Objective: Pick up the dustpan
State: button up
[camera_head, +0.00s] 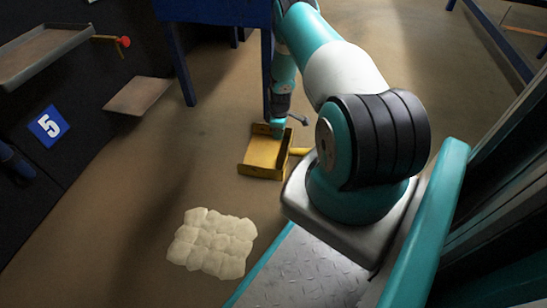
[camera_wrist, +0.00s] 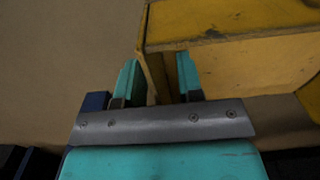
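The dustpan (camera_head: 262,160) is a yellow, worn, box-like pan on the floor near the middle of the head view, with a yellow handle (camera_head: 301,151) to its right. My gripper (camera_head: 279,128) is down at its far edge. In the wrist view, the dustpan (camera_wrist: 240,62) fills the upper right. My gripper's two teal fingers (camera_wrist: 158,80) stand on either side of one yellow wall of the pan. A gap shows between the right finger and the wall; the left finger is close to the wall, and contact there is unclear.
A blue table (camera_head: 210,10) with legs stands behind the dustpan. A cream, lumpy padded thing (camera_head: 212,243) lies on the floor at the front. A flat brown board (camera_head: 138,95) and a metal tray (camera_head: 42,52) are at the left. The brown floor left of the dustpan is clear.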

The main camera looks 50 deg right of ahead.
jog(key=shift+r, duration=0.1)
grip_shut()
dwell(1.2)
